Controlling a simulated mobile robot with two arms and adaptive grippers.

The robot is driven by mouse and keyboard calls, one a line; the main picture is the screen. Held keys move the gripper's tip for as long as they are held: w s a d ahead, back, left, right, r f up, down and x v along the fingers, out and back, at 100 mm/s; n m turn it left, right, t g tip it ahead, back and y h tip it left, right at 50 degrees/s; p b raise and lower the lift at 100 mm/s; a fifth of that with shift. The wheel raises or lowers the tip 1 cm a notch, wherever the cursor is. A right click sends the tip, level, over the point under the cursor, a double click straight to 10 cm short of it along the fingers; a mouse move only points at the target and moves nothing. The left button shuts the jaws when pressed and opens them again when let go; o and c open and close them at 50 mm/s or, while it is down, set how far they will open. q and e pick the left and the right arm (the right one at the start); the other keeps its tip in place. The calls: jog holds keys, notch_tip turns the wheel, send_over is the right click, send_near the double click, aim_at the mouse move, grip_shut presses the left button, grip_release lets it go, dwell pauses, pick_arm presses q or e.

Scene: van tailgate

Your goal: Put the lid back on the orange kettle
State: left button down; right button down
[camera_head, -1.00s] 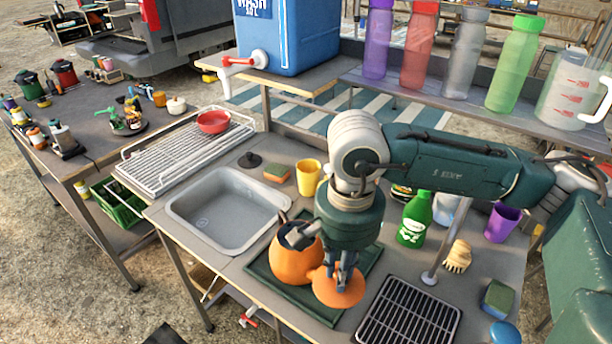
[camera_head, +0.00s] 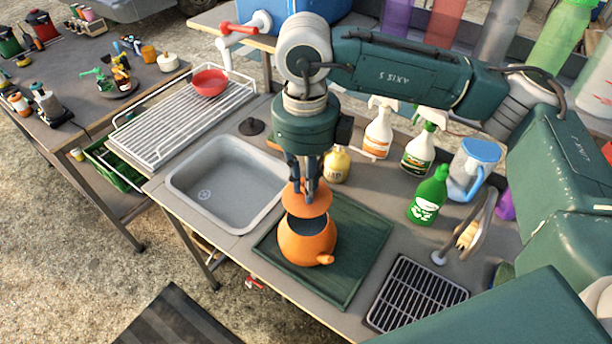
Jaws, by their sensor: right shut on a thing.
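The orange kettle (camera_head: 302,249) stands upright on a dark green mat (camera_head: 352,262), its dark round opening facing up and its short spout toward the lower right. My right gripper (camera_head: 306,192) is shut on the orange lid (camera_head: 306,204) from above. The lid overlaps the far edge of the kettle's opening in the picture, and much of the opening shows in front of it. It looks raised above the rim, but I cannot tell the exact gap. The fingers hide the lid's knob. My left gripper is not in view.
A sink (camera_head: 225,195) lies left of the mat and a black drain grate (camera_head: 417,295) lies right. A yellow bottle (camera_head: 337,165), spray bottles, a green bottle (camera_head: 428,196) and a blue-lidded jug (camera_head: 472,170) stand behind. A tap (camera_head: 470,225) rises at the right.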

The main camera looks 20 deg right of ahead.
jog(key=shift+s+f, duration=0.1)
jog(key=shift+f, duration=0.55)
notch_tip(320, 180, down, 2)
jog(key=shift+f+b, duration=0.25)
jog(key=shift+b, duration=0.4)
jog(key=shift+f+b, duration=1.2)
jog(key=shift+r+b, duration=0.1)
jog(key=shift+b, duration=0.55)
jog(key=shift+f+b, duration=0.25)
jog(key=shift+b, duration=0.55)
dwell(0.5)
dwell(0.4)
